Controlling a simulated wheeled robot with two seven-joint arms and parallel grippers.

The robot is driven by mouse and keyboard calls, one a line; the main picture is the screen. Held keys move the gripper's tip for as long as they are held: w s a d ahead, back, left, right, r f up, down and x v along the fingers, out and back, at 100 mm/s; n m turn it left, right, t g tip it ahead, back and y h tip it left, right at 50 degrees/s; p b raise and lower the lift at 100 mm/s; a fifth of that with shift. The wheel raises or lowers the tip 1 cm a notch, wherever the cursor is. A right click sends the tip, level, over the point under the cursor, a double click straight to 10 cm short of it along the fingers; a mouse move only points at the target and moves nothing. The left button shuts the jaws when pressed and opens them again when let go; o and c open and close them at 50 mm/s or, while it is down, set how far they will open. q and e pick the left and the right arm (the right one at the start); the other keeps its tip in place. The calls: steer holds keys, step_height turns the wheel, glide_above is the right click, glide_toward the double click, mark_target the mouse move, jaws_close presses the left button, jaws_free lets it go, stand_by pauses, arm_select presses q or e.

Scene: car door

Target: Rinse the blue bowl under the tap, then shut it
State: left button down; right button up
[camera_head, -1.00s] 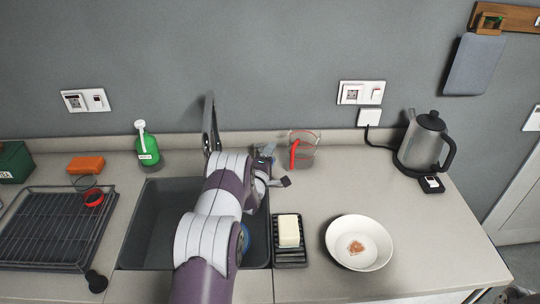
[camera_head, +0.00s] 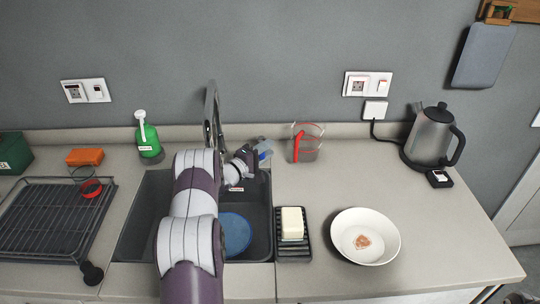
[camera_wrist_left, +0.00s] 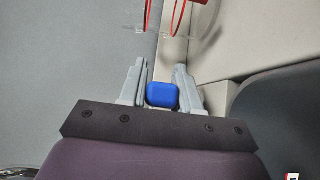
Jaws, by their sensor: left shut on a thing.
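The blue bowl (camera_head: 236,235) sits on the floor of the dark sink (camera_head: 145,225), partly hidden by my left arm. The grey tap (camera_head: 212,112) rises at the sink's back edge; its lower part is partly hidden by my arm, and I make out no water stream. My left gripper (camera_head: 262,151) is at the sink's back right, right of the tap. It is shut on a small blue knob (camera_wrist_left: 162,95), which shows between its fingers in the left wrist view. I cannot tell whether the knob belongs to the tap. My right gripper is not in view.
A clear cup with a red handle (camera_head: 305,142) stands just right of my left gripper. A green bottle (camera_head: 149,140) and a dark rack (camera_head: 50,225) are left.

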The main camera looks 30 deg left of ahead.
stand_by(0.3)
arm_select(q)
steer(key=c, duration=0.9)
jaws_free()
steer(key=shift+a, duration=0.1)
steer(key=b+v, duration=0.1)
steer(key=v, duration=1.1)
steer(key=shift+s+a, duration=0.2)
steer(key=shift+s, duration=0.15)
